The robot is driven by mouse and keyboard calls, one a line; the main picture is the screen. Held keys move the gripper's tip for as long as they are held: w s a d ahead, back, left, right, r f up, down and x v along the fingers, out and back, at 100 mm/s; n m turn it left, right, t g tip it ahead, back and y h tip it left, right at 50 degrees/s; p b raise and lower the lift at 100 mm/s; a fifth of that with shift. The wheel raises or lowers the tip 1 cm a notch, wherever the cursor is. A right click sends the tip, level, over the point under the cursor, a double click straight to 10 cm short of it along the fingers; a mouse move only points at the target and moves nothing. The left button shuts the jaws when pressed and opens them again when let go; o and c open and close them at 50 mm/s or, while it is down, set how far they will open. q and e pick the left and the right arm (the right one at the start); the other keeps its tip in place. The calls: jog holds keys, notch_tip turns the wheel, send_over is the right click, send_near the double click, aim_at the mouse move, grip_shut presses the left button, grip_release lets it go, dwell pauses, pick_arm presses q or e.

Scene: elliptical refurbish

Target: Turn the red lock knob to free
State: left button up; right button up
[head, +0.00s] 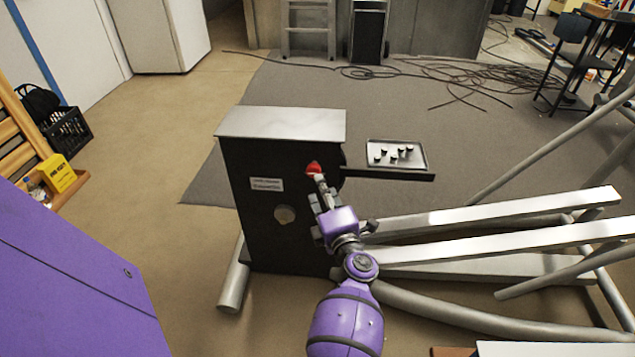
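The red lock knob (313,168) sticks out near the upper right of the front face of a black machine housing (245,218) with a grey top. A white label (266,184) is on the housing to the left of the knob. My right gripper is not in view.
A tray (397,154) with several small dark parts rests on a shelf at the housing's right. Long metal beams (500,218) and tubes extend to the right, close to my arm. Cables (470,75) lie on the floor behind. Open floor lies to the left of the housing.

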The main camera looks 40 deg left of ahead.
aim_at(314, 171)
pick_arm(q)
jog(key=x, duration=0.7)
jog(key=shift+f+b, duration=0.1)
jog(key=shift+b, duration=0.3)
jog(key=shift+w+a, duration=0.3)
jog(key=shift+a, duration=0.1)
grip_shut()
